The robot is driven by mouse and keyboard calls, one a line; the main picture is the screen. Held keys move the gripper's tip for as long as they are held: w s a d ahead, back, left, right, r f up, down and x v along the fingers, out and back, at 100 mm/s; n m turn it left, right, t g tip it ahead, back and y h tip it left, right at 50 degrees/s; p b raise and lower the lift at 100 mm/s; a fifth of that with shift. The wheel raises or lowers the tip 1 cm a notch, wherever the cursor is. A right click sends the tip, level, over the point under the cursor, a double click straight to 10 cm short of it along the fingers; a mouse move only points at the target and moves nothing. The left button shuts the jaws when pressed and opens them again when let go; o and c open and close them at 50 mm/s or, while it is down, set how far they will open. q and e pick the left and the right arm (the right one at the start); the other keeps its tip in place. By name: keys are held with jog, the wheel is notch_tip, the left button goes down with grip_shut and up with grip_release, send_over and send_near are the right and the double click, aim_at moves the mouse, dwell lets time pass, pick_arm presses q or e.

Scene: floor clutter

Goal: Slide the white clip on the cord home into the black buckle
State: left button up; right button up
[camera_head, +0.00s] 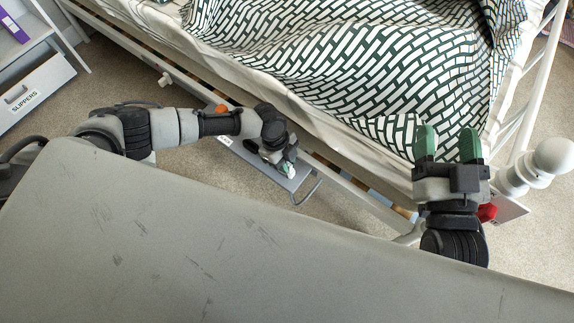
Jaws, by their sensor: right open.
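I cannot make out the white clip, its cord or the black buckle for certain. A small white piece (163,79) sits at the bed's side rail at upper left, too small to identify. My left gripper (289,170) points down beside the bed, over a grey box on the floor. Its fingertips are small and partly hidden, and I cannot tell whether they hold anything. My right gripper (449,144) is open, with its two green fingertips apart and nothing seen between them. It is over the bed's edge at the right.
The bed (330,60) has a green-and-white patterned cover. Its white post knob (552,157) stands right of my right gripper, with a red part (487,213) nearby. The grey box (262,167) has a wire handle. A "SLIPPERS" drawer (35,92) is at left. Carpet (190,185) is open.

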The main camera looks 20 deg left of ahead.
aim_at(289, 164)
pick_arm(q)
grip_shut()
jog(key=shift+r+p, duration=0.45)
jog(key=shift+r, duration=0.05)
pick_arm(e)
jog(key=shift+d+f+g+h, duration=0.2)
jog(key=shift+f+g+h, duration=0.2)
jog(key=shift+f+g, duration=0.8)
pick_arm(q)
jog(key=shift+r, duration=0.2)
pick_arm(e)
jog(key=shift+d+f+g, duration=0.15)
jog(key=shift+f+g, duration=0.25)
jog(key=shift+f, duration=0.15)
pick_arm(q)
jog(key=shift+r+p, duration=0.4)
jog(key=shift+p, duration=0.2)
jog(key=shift+r+p, duration=0.5)
jog(key=shift+r, duration=0.05)
jog(key=shift+r+p, duration=0.5)
jog(key=shift+r, duration=0.05)
pick_arm(e)
jog(key=s+d+f+g+h, duration=0.2)
jog(key=s+f+g, duration=0.3)
jog(key=f+g, duration=0.2)
jog(key=shift+d+f+g+h, duration=0.25)
jog(key=shift+d+g+h, duration=0.05)
jog(key=shift+d, duration=0.05)
